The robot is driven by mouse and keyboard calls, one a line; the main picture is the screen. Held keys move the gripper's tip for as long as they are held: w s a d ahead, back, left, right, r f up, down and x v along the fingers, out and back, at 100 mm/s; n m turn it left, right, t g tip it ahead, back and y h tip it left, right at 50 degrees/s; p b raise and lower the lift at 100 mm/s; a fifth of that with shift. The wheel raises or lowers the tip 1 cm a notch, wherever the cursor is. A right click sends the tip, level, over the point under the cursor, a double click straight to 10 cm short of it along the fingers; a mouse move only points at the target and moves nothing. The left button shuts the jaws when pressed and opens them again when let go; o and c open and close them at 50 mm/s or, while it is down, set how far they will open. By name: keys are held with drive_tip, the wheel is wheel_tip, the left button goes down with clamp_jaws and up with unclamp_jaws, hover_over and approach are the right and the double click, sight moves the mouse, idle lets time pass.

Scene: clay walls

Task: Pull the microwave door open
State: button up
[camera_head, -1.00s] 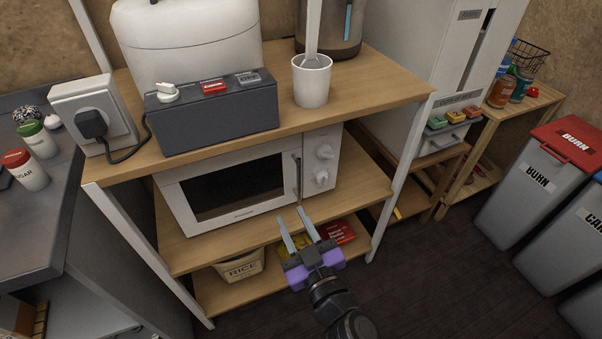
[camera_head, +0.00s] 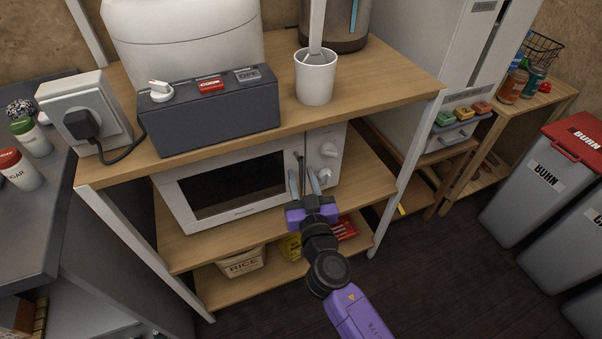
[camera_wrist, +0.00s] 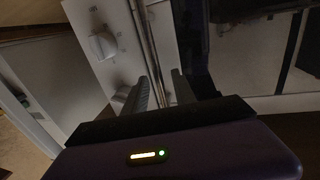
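The white microwave (camera_head: 175,204) stands on the middle shelf with its door (camera_head: 232,187) shut and its dark window facing me. Its upright handle (camera_head: 301,160) is at the door's right side, beside the panel with two round knobs (camera_head: 329,150). My gripper (camera_head: 303,178) is in front of the handle, fingers apart, partly covering its lower part. In the wrist view the knob panel (camera_wrist: 97,25) is left and the dark door window (camera_wrist: 243,60) right. The handle (camera_wrist: 148,38) runs down towards the gap between my fingers (camera_wrist: 159,88). I cannot tell whether they touch it.
A shelf top (camera_head: 385,85) above the microwave holds a dark box (camera_head: 210,118) and a white cup (camera_head: 316,80). A rice basket (camera_head: 240,262) sits on the shelf below. Grey bins (camera_head: 530,200) stand at right. The floor in front is clear.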

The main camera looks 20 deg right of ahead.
drive_tip(key=shift+w+d, duration=0.1)
drive_tip(key=shift+w, duration=0.4)
drive_tip(key=shift+c, duration=0.2)
clamp_jaws()
idle(1.0)
